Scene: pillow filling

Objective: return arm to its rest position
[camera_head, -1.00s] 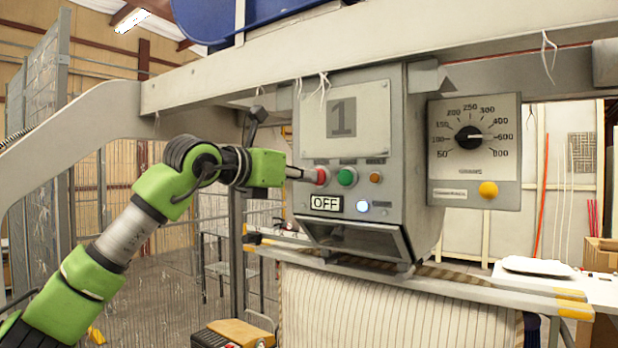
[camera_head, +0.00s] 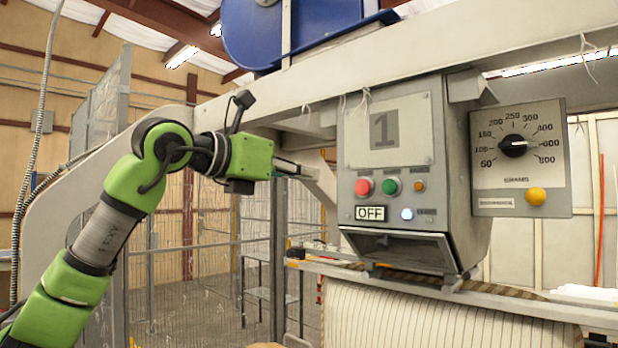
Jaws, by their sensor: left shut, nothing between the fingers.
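My left arm comes in from the lower left, bent up at the elbow. Its left gripper (camera_head: 300,171) is shut and empty, pointing right, a short way to the left of the control box (camera_head: 455,150). It touches none of the buttons. The box front carries a red button (camera_head: 363,187), a green button (camera_head: 391,186) and a small orange button (camera_head: 419,186). The sign below them reads OFF (camera_head: 370,213), and a white light (camera_head: 407,214) glows beside it. My right gripper is out of view.
A striped pillow cover (camera_head: 400,320) hangs below the spout. A grey beam (camera_head: 240,105) crosses above my gripper. A wire fence (camera_head: 210,250) stands behind my arm.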

